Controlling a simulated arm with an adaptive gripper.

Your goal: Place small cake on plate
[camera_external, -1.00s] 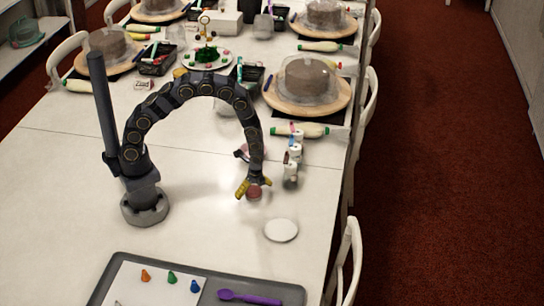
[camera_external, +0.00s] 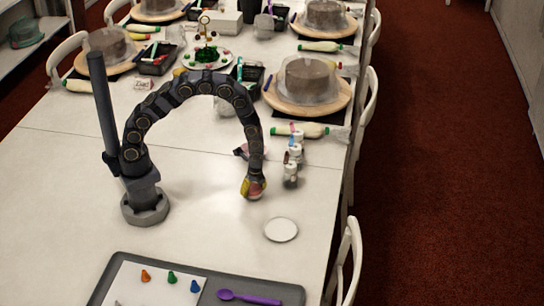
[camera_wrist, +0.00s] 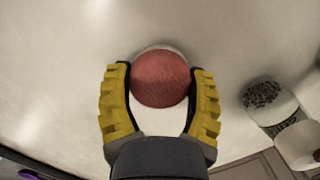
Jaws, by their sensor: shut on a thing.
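The small cake is round and pinkish red; it shows in the wrist view (camera_wrist: 160,78) and at the end of my arm in the external view (camera_external: 258,187). My gripper (camera_wrist: 160,90) has yellow fingers and is shut on the cake, one finger on each side. The white round plate (camera_external: 281,230) lies empty on the table, in front and to the right of the gripper in the external view. In the wrist view a pale area shows between the fingers around the cake; I cannot tell whether it is the plate.
Several small jars (camera_external: 293,158) stand just behind and right of the gripper. A grey tray (camera_external: 215,284) with coloured piping tips and a purple spoon (camera_external: 249,298) lies at the front. Cakes on turntables (camera_external: 327,105) stand farther back. Table around the plate is clear.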

